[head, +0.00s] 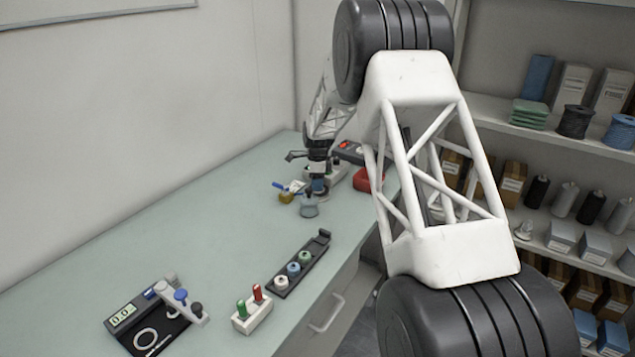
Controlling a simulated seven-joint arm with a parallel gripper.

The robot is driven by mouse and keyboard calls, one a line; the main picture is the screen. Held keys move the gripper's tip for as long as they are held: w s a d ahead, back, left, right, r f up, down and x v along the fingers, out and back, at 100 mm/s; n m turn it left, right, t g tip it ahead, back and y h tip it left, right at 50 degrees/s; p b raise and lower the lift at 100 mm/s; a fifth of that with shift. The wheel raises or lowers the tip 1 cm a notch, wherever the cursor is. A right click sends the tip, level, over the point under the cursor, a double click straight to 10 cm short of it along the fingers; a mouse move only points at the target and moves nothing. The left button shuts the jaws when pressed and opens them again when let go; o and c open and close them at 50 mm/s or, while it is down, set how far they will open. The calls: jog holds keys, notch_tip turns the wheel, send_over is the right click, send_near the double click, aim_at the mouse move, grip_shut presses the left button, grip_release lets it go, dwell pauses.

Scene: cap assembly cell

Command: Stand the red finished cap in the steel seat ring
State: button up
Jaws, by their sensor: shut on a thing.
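My gripper (318,178) is at the far end of the bench, pointing down, small in the head view. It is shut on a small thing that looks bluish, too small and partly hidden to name. I cannot pick out the red finished cap with certainty. A red-topped piece (257,293) stands upright beside a green-topped one in a white block (252,318) at the near bench edge, far from my gripper. I cannot make out the steel seat ring for sure; a pale ring (145,338) lies on a black pad at the near left.
A clear beaker (309,208) and a yellowish jar (286,197) stand close to my gripper. A red box (368,180) is to its right. A black rail (318,250) holds white, blue and green spools. A display device (123,317) sits near left. The bench middle is clear.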

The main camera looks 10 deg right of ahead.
dwell(0.8)
jog(key=o, duration=0.7)
jog(key=shift+o, duration=0.2)
jog(key=shift+r, duration=0.1)
jog(key=shift+r, duration=3.35)
